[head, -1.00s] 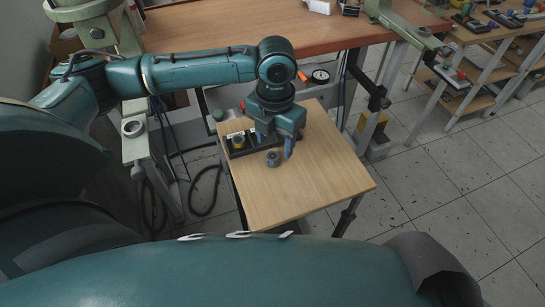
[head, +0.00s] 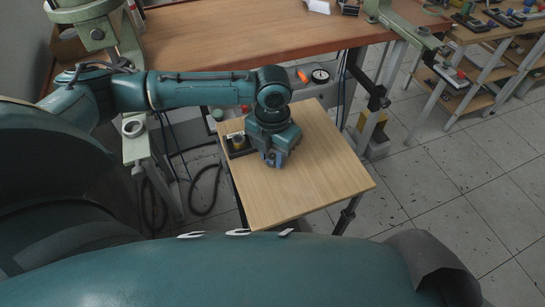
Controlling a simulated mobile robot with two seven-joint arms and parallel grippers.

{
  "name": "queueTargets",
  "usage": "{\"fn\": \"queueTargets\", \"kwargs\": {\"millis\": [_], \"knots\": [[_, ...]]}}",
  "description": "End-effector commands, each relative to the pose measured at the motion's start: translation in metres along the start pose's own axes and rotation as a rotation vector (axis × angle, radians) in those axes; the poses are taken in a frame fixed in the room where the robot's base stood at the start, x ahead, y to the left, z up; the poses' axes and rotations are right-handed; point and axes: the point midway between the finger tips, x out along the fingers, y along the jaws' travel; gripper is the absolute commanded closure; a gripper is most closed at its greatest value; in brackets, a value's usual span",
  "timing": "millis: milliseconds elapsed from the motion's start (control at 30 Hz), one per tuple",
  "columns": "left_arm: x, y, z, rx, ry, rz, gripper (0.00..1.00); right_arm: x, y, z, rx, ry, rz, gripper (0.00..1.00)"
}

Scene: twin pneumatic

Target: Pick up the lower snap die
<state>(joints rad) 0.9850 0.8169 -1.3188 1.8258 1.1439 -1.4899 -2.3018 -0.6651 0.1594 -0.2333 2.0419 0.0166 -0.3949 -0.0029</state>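My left gripper (head: 276,160) points down over the small wooden table (head: 315,170), just right of a dark tray (head: 229,152). A small dark round part, probably the lower snap die, stood on this table in the earlier view. It is now hidden beneath or behind the gripper. The gripper's fingers are mostly covered by its own body, so I cannot tell whether they are open or shut on the part. A brass-coloured round piece (head: 238,142) sits in the tray. My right gripper is not in view.
The front and right of the small table are clear. A long brown workbench (head: 230,35) stands behind it, with a dial gauge (head: 320,76) and an orange-handled item (head: 302,76) below its edge. A green press frame (head: 400,22) stands at the back right.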

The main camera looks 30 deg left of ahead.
Motion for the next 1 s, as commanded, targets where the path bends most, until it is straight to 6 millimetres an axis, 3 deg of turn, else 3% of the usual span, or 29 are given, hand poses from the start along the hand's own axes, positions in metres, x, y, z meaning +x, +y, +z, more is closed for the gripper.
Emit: {"fn": "queueTargets", "kwargs": {"millis": [367, 600, 733, 1000], "knots": [[-0.001, 0.0, 0.0, 0.0, -0.001, 0.0, 1.0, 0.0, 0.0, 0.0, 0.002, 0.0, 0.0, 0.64], [-0.004, 0.0, 0.001, 0.0, -0.002, -0.001, 1.0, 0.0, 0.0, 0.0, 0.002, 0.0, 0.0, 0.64], [-0.022, 0.0, 0.001, 0.0, -0.005, -0.001, 1.0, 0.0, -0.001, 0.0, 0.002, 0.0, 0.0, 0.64], [-0.076, 0.0, 0.001, 0.0, -0.006, -0.001, 1.0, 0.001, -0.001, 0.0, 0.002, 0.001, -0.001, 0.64]]}}
